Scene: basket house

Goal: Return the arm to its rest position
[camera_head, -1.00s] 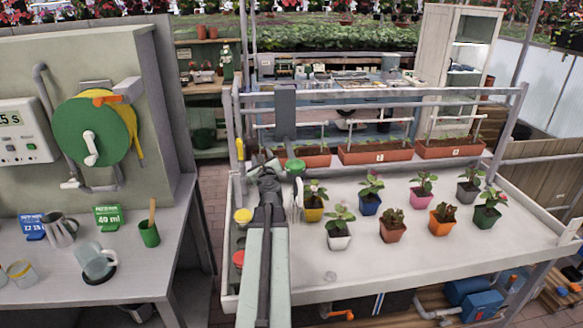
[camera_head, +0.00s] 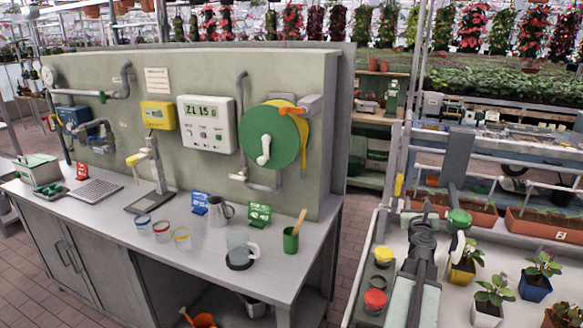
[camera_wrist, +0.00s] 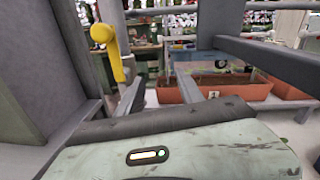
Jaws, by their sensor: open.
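My arm reaches forward over the left end of the white plant table (camera_head: 455,310) in the head view. My gripper (camera_head: 428,210) is at its far end, near the grey post and the green round knob (camera_head: 459,217). In the wrist view my gripper (camera_wrist: 172,92) is open, its two grey fingers apart with nothing visible between them. A terracotta planter (camera_wrist: 233,88) shows beyond the fingers, and a yellow handle (camera_wrist: 105,42) is at upper left.
Yellow (camera_head: 383,254) and red (camera_head: 375,298) round caps lie left of the arm. Potted plants (camera_head: 490,298) stand to its right.

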